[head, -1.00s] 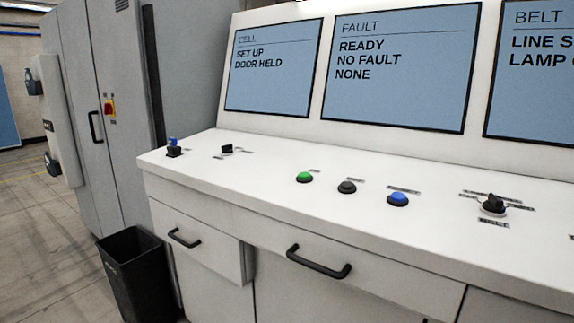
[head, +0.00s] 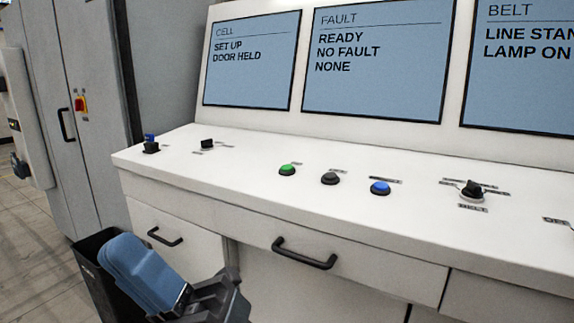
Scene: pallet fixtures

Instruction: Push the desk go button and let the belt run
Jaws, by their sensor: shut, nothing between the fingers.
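The desk (head: 240,200) has a white sloping top with a row of controls. A green button (head: 287,169) sits left of a dark grey button (head: 330,178) and a blue button (head: 380,187). Their small labels are too blurred to read, so I cannot tell from them which is the go button. My gripper (head: 124,252) shows at the lower left of the head view, with blue fingers shut and empty. It is in front of the desk, apart from the buttons. The belt screen (head: 520,75) reads "LINE STAN", cut off, and "LAMP ON". The belt itself is out of view.
A black rotary switch (head: 473,189) stands right of the buttons; two small controls are at the desk's left end. Drawer handles (head: 305,254) stick out of the front. A black bin (head: 88,248) stands behind my gripper. A grey cabinet (head: 85,120) is at left.

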